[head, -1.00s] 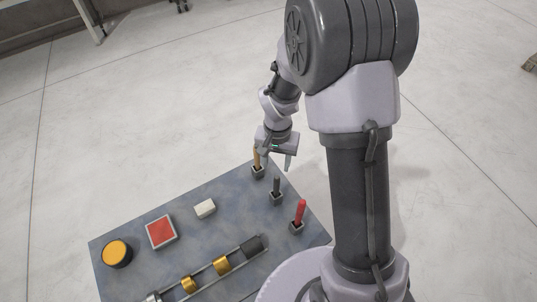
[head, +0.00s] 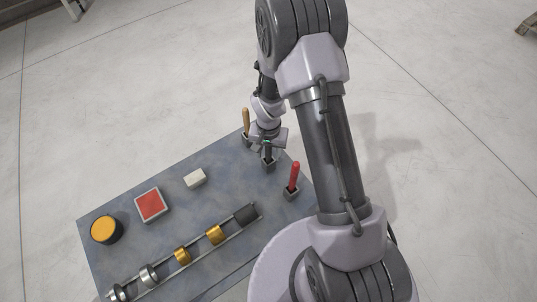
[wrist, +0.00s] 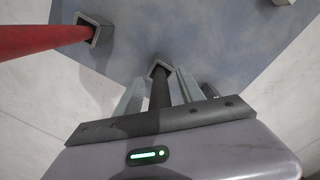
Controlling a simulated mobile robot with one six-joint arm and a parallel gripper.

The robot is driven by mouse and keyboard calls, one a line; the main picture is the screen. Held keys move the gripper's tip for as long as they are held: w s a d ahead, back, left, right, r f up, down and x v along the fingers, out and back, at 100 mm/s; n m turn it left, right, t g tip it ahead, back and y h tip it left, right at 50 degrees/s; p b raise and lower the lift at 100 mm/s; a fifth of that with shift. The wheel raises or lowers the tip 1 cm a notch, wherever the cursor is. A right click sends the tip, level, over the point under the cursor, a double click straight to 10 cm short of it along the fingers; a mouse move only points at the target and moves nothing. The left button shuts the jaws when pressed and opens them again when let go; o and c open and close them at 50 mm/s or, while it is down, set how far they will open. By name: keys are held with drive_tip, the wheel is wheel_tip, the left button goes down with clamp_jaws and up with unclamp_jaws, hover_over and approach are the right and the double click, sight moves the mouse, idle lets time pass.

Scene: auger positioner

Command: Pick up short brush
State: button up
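A dark handle (wrist: 161,92), which looks like the short brush, stands upright in a small square holder (wrist: 158,67) near the table's right edge. Its holder (head: 268,164) also shows in the head view, just below my gripper (head: 268,150). In the wrist view my gripper (wrist: 160,78) has one finger on each side of the handle, with gaps between handle and fingers. It is open and holds nothing. The brush's lower end is hidden in the holder.
A red-handled tool (head: 294,177) and a tan-handled tool (head: 246,121) stand in holders on either side. Left on the table (head: 125,205) are a white block (head: 195,178), a red square tray (head: 151,205), a yellow-topped round container (head: 105,229) and a rail with rings (head: 182,255).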

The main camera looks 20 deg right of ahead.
clamp_jaws()
wheel_tip(320, 180, up, 10)
drive_tip(key=p, duration=0.3)
idle(0.3)
